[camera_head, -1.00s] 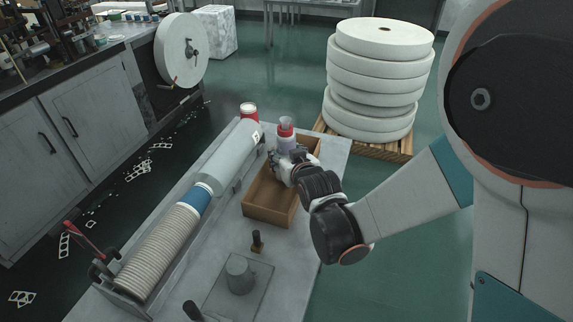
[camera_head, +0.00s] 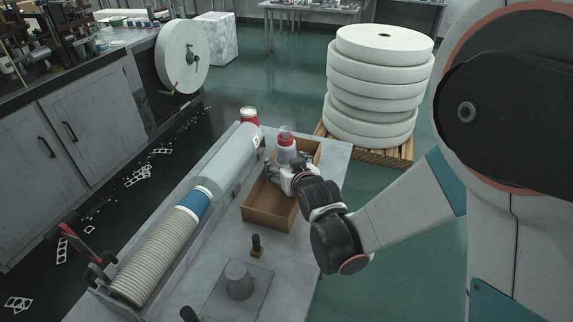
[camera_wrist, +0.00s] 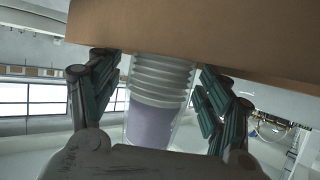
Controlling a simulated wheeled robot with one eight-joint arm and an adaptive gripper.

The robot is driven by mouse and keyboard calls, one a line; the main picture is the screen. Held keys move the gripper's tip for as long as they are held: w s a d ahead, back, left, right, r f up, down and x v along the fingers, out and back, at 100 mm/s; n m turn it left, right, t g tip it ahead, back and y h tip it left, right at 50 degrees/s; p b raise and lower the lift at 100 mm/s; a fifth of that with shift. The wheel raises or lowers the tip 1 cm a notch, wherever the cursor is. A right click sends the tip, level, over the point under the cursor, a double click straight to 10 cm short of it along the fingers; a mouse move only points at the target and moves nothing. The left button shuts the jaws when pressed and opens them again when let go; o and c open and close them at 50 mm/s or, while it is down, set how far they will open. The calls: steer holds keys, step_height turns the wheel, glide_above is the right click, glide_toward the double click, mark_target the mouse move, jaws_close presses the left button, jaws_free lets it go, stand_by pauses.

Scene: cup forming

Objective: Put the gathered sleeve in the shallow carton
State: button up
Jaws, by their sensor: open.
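The gathered sleeve (camera_head: 286,153) is a short stack of cups in clear film, with a red band and a lavender part. It stands about upright at the far part of the shallow carton (camera_head: 266,217), a brown open box; I cannot tell if its base touches the carton floor. In the wrist view the sleeve (camera_wrist: 153,115) shows stacked clear rims and a lavender body. My gripper (camera_wrist: 158,100) is open, with one finger on each side of it and slight gaps. A carton wall (camera_wrist: 200,35) crosses the top of that view. My gripper (camera_head: 287,170) hides part of the sleeve in the head view.
A trough left of the carton holds a long clear tube (camera_head: 229,162) and a ribbed cup stack (camera_head: 157,253). A red-and-white container (camera_head: 249,116) stands at its far end. A dark-handled stamp (camera_head: 257,246) and a grey cylinder (camera_head: 239,281) are nearer.

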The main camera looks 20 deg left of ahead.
steer(key=shift+r, duration=0.25)
steer(key=p+v, duration=0.2)
steer(key=v, duration=1)
steer(key=shift+s+f, duration=0.1)
steer(key=shift+f, duration=0.05)
